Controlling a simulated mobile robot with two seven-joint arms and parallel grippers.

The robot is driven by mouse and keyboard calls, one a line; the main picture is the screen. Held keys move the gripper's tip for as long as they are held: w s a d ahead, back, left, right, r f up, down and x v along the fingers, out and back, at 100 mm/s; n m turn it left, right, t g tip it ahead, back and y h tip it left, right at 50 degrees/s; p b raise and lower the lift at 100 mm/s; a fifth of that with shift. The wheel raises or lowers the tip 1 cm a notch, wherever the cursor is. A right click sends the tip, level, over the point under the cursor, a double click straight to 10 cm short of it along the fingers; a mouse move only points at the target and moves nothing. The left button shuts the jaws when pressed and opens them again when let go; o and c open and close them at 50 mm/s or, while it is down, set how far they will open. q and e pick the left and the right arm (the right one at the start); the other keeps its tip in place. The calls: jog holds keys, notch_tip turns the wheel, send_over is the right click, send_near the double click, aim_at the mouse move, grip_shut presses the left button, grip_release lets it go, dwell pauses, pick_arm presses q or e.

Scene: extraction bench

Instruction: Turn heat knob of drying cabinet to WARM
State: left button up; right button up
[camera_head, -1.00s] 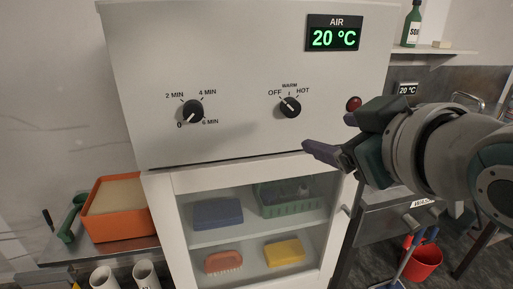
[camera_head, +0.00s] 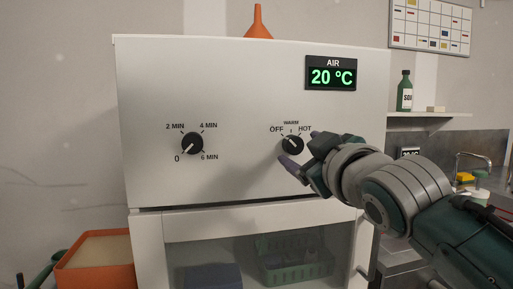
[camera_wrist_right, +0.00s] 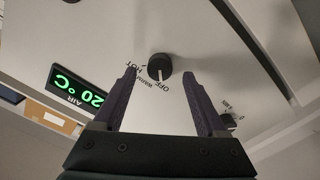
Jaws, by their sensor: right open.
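The drying cabinet (camera_head: 245,110) has a black heat knob (camera_head: 292,146) on its white front panel, with OFF, WARM and HOT printed around it. In the right wrist view the heat knob (camera_wrist_right: 159,66) has its white mark toward OFF. My right gripper (camera_head: 299,147) is open, with its purple fingers on either side of the knob in the head view. In the right wrist view the knob appears between and slightly beyond the fingertips (camera_wrist_right: 159,74). I cannot tell whether they touch it. My left gripper is not in view.
A timer knob (camera_head: 192,144) sits left on the same panel, pointing toward 0. The AIR display (camera_head: 331,74) reads 20 °C. An orange funnel (camera_head: 257,22) stands on top. An orange tray (camera_head: 98,275) is at lower left, and a shelf with a green bottle (camera_head: 404,92) at right.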

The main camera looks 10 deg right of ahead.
aim_at(293, 145)
jog(key=shift+w, duration=1.45)
grip_shut()
